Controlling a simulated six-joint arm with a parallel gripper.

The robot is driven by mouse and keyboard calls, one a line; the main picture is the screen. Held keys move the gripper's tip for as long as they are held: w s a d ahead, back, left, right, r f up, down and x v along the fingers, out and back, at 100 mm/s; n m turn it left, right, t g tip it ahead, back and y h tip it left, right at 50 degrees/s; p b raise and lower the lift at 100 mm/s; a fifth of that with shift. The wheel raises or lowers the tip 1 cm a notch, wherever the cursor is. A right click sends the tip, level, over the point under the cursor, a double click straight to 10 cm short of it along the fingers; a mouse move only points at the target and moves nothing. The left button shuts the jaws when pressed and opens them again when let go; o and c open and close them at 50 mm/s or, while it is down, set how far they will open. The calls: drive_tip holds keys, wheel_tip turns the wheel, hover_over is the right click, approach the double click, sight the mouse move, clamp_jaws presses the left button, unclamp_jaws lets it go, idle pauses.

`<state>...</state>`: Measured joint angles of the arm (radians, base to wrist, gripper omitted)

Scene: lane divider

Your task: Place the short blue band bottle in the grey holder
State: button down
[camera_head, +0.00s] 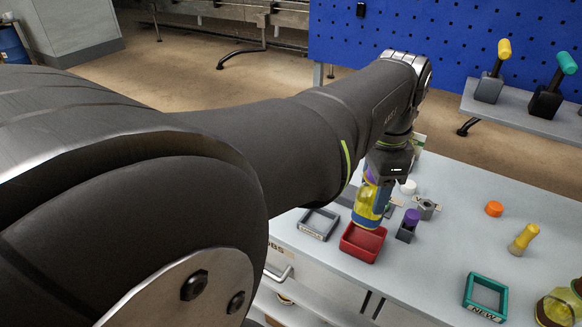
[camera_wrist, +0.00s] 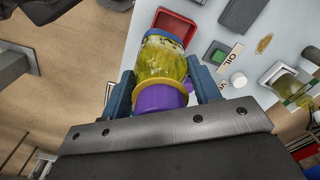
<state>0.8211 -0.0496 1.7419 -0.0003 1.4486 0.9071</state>
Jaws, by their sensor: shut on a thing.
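My gripper (camera_head: 374,184) is shut on a clear bottle (camera_head: 365,207) of yellow contents with a purple cap and a blue band near its base. The wrist view shows the bottle (camera_wrist: 162,66) between both fingers, its cap toward my gripper. In the head view the bottle appears upright, in front of and above the red holder; I cannot tell the gap below it. The grey holder (camera_head: 319,236), an open square frame with a label on its front, stands left of the red holder and looks empty.
The red holder (camera_head: 362,255) is close under the bottle. A teal holder (camera_head: 484,312) labelled NEW, an orange cap (camera_head: 494,208), a small yellow bottle (camera_head: 523,239) and a jar (camera_head: 558,308) stand to the right. A small dark block with a purple top (camera_head: 406,233) is near.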

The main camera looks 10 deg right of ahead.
drive_tip(key=shift+a+f, duration=0.2)
drive_tip(key=shift+a, duration=0.1)
drive_tip(key=shift+w+a+f, duration=1)
drive_tip(key=shift+w+f, duration=0.6)
drive_tip(key=shift+f, duration=0.2)
drive_tip(key=shift+w+a+f, duration=0.95)
drive_tip(key=shift+w+f, duration=0.7)
drive_tip(key=shift+f, duration=0.15)
drive_tip(key=shift+w+a+f, duration=1)
drive_tip(key=shift+w+f, duration=0.6)
drive_tip(key=shift+f, duration=0.2)
drive_tip(key=shift+f, duration=0.1)
drive_tip(key=shift+c, duration=2.4)
unclamp_jaws()
wheel_tip(320, 180, up, 12)
